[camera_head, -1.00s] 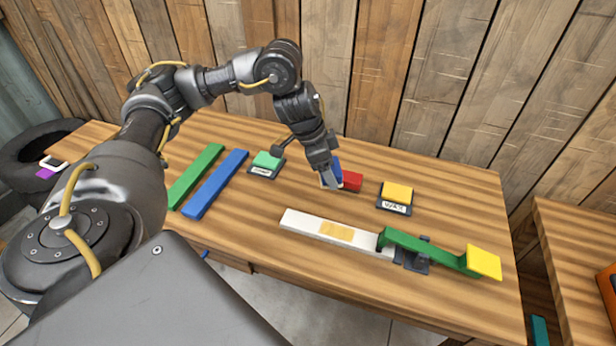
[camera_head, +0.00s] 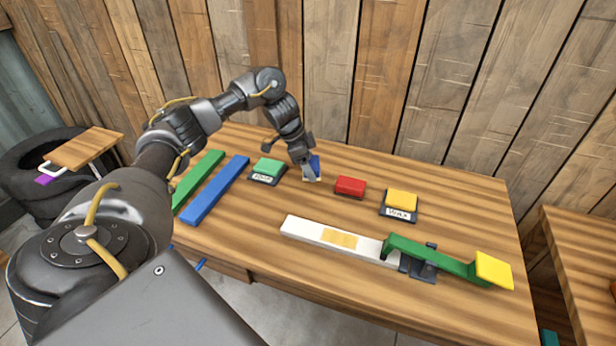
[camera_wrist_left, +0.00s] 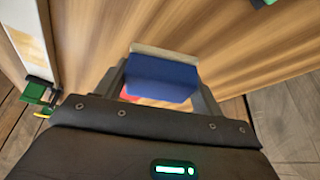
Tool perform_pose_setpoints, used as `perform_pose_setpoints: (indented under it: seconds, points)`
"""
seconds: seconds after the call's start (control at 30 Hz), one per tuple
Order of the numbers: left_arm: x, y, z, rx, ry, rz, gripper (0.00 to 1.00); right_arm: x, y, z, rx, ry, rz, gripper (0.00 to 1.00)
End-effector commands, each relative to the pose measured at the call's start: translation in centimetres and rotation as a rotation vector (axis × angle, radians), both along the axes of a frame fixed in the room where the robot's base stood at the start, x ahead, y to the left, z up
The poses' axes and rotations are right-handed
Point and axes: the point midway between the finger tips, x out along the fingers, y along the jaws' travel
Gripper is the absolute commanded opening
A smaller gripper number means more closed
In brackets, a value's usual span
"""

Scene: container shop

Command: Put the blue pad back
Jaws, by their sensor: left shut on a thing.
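The blue pad (camera_head: 315,162) is between the fingers of my left gripper (camera_head: 308,172), at the back of the wooden table between the green pad (camera_head: 268,166) and the red pad (camera_head: 350,186). In the left wrist view the blue pad (camera_wrist_left: 162,78) fills the space between both fingers of the left gripper (camera_wrist_left: 163,85), with a pale layer along its far edge. I cannot tell whether the pad touches the table. The gripper partly hides it in the head view. My right gripper is not in view.
The green pad sits on a labelled dark base. A yellow pad (camera_head: 402,199) sits on a base marked "Wax". Green and blue bars (camera_head: 216,188) lie at left. A white bar (camera_head: 310,231) and a green bar with a yellow end (camera_head: 430,255) lie in front.

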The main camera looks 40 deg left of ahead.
Motion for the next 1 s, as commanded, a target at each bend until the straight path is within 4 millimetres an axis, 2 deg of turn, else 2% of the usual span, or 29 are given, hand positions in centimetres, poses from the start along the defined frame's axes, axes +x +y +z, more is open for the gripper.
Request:
perform_pose_setpoints:
  seconds: [0.1,0.37,0.63,1.0]
  points:
    - [0.6,0.7,-1.1,0.0,0.0,0.002,0.5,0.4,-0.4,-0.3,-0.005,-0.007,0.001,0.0]
    - [0.8,1.0,-1.5,0.001,-0.001,-0.001,0.5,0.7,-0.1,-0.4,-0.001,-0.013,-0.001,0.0]
    - [0.8,1.2,-4.5,0.001,0.002,0.0,0.5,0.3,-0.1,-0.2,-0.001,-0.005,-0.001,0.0]
    - [0.9,1.2,-5.0,0.001,-0.001,-0.001,0.5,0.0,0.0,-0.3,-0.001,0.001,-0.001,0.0]
